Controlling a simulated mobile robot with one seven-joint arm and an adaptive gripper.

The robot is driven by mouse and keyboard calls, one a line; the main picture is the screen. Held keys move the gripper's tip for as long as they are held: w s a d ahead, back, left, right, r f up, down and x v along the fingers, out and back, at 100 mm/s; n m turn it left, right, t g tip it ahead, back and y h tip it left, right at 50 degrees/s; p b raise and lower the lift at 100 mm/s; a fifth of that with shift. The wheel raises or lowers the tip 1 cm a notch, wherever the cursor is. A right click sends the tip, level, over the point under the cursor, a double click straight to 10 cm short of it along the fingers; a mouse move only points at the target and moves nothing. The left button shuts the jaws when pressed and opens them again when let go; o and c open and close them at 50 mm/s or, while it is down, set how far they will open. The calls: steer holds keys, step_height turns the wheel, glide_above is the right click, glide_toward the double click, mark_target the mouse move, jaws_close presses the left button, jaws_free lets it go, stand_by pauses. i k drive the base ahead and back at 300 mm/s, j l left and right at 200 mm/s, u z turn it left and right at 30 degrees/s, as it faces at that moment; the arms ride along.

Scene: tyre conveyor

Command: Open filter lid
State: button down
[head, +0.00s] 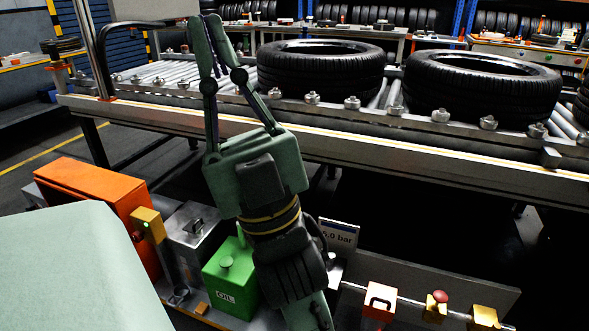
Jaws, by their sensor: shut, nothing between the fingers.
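No part is labelled as a filter. A grey metal box (193,240) with a dark handle on its lid (196,226) stands low at the left, and its lid looks closed. I cannot tell which one carries the filter lid. My gripper (207,22) is shut and empty, its fingers pointing up in front of the roller conveyor. It is well above both boxes and apart from them. My arm hides the area right of the green box.
An orange cabinet (95,200) stands left of the grey box. A "bar" sign (339,234) and a pipe with gold fittings (484,318) are low at the right. The conveyor (440,155) carries large tyres (320,72) behind my gripper. An upright post stands at its left end.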

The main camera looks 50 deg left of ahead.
mark_target(380, 300)
steer(key=k+u, duration=0.45)
steer(key=k+j+u, duration=0.1)
steer(key=k+u, duration=0.4)
steer(key=i, duration=0.05)
